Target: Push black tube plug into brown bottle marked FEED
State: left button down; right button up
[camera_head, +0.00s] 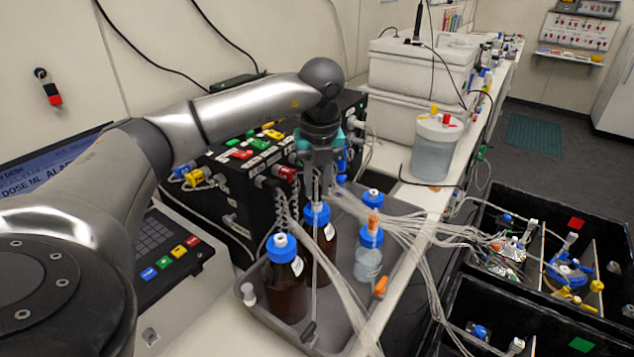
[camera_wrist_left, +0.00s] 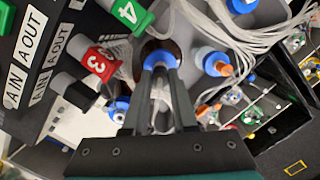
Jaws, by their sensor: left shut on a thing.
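My left gripper (camera_head: 317,198) points straight down, with its fingertips right at the blue cap of the rear brown bottle (camera_head: 325,240). It is shut on what looks like the black tube plug, mostly hidden between the fingers. In the left wrist view the gripper (camera_wrist_left: 158,64) closes over the blue cap, which shows around the fingertips. I cannot tell how deep the plug sits. A second brown bottle (camera_head: 287,290) with a blue cap and a white plug stands in front. No FEED lettering is readable. My right gripper is not in view.
The bottles stand in a grey tray (camera_head: 252,316). A clear bottle (camera_head: 368,260) with an orange plug stands to the right. A black pump box (camera_head: 235,185) stands close on the left. Loose pale tubes (camera_head: 420,226) run rightward to black crates (camera_head: 520,310).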

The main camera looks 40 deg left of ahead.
pick_arm(q)
jog(key=shift+f+b, duration=0.3)
jog(key=shift+f, duration=0.25)
dwell(0.7)
jog(key=c, duration=0.6)
grip_release()
jog(key=shift+c, duration=0.2)
notch_tip(320, 180, up, 15)
jog(key=s+d+p, duration=0.1)
jog(key=p, duration=0.1)
jog(key=shift+s+d, duration=0.2)
jog(key=shift+d, duration=0.2)
jog(key=shift+r, duration=0.15)
